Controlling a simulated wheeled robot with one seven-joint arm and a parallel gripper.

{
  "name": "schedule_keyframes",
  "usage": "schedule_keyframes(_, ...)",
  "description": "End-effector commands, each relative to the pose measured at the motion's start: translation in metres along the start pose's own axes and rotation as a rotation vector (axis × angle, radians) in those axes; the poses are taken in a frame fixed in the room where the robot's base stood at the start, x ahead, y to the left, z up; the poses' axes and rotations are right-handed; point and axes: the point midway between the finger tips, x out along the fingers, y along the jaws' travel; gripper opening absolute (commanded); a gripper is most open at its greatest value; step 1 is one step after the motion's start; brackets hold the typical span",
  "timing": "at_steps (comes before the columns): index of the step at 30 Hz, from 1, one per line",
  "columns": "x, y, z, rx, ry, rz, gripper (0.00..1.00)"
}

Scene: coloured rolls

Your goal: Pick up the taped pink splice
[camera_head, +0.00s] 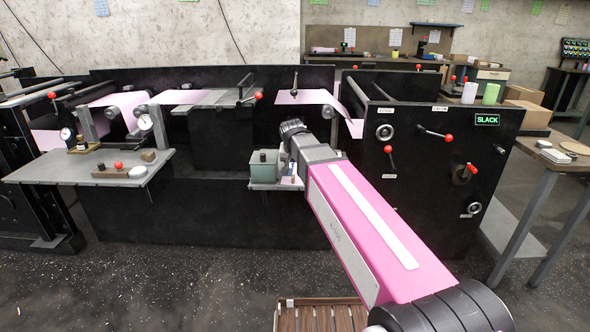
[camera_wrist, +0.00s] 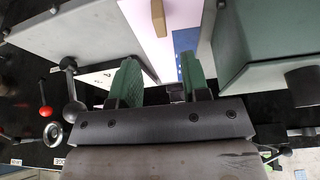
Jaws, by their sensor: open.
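A pale pink sheet (camera_wrist: 152,48) with a blue strip (camera_wrist: 188,66) along one side shows ahead of my gripper in the wrist view; it looks like the taped pink splice. In the head view a small pink piece (camera_head: 287,180) lies on the little shelf beside the green box. My gripper (camera_wrist: 160,82) is open, with a green-padded finger on each side and nothing held between them. In the head view my gripper (camera_head: 292,130) is above the shelf, in front of the black machine. I cannot tell how far the fingertips are from the sheet.
A tan block (camera_wrist: 158,18) lies on the pink sheet. The green box (camera_head: 263,163) stands close on the shelf. A panel with red-knobbed levers (camera_head: 435,135) and a lit SLACK sign is to the right. Pink web (camera_head: 305,97) runs through the machine. A grey table (camera_head: 60,165) is at left.

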Motion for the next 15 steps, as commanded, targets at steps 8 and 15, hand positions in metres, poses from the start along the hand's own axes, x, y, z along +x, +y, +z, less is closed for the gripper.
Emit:
schedule_keyframes(8, 0.016, -0.002, 0.003, -0.001, -0.002, 0.001, 0.43)
schedule_keyframes(15, 0.047, -0.004, 0.006, 0.0, -0.001, 0.001, 0.43)
